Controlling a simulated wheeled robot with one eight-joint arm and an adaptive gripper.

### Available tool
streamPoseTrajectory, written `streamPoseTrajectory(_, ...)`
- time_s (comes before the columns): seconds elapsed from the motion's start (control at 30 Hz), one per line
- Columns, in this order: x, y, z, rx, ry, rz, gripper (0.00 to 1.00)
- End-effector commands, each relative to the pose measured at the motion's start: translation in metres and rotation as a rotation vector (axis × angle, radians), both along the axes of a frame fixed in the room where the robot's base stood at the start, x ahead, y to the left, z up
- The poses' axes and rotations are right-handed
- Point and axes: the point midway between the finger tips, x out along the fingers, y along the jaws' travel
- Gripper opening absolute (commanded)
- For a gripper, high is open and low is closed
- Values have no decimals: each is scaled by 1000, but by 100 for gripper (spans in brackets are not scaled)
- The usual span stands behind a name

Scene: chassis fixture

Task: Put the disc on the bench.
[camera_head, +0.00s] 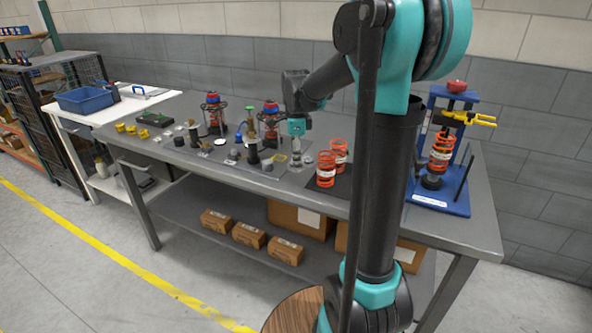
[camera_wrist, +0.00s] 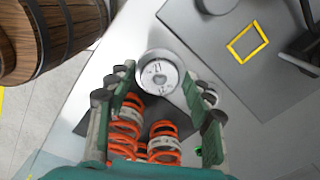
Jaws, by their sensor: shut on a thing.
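A silver round disc (camera_wrist: 158,72) with dark markings on its face sits between the fingertips of my gripper (camera_wrist: 158,84) in the wrist view. The fingers are shut on it from both sides. In the head view my gripper (camera_head: 296,142) points down over the middle of the grey bench (camera_head: 455,222), just behind two orange coil springs. The disc is too small to make out clearly there. I cannot tell how high the disc is above the bench top.
Two orange springs (camera_head: 327,169) stand close in front of my gripper. A yellow square outline (camera_wrist: 248,42) lies on a dark mat. Several shock absorber parts (camera_head: 213,112) crowd the left. A blue spring press (camera_head: 440,160) stands right. A wooden barrel (camera_head: 292,313) stands before the bench.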

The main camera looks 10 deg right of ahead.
Motion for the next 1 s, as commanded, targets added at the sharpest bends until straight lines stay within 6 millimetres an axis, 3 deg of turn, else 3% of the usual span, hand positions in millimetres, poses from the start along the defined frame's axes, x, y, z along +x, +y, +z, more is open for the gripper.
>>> streamPoseTrajectory(0.37,0,0,-39,0,0,0,19)
streamPoseTrajectory(0.77,0,0,-44,0,0,0,19)
streamPoseTrajectory(0.8,0,0,-44,0,0,0,55)
streamPoseTrajectory(0.93,0,0,-44,0,0,0,71)
streamPoseTrajectory(1.0,0,0,-44,0,0,0,72)
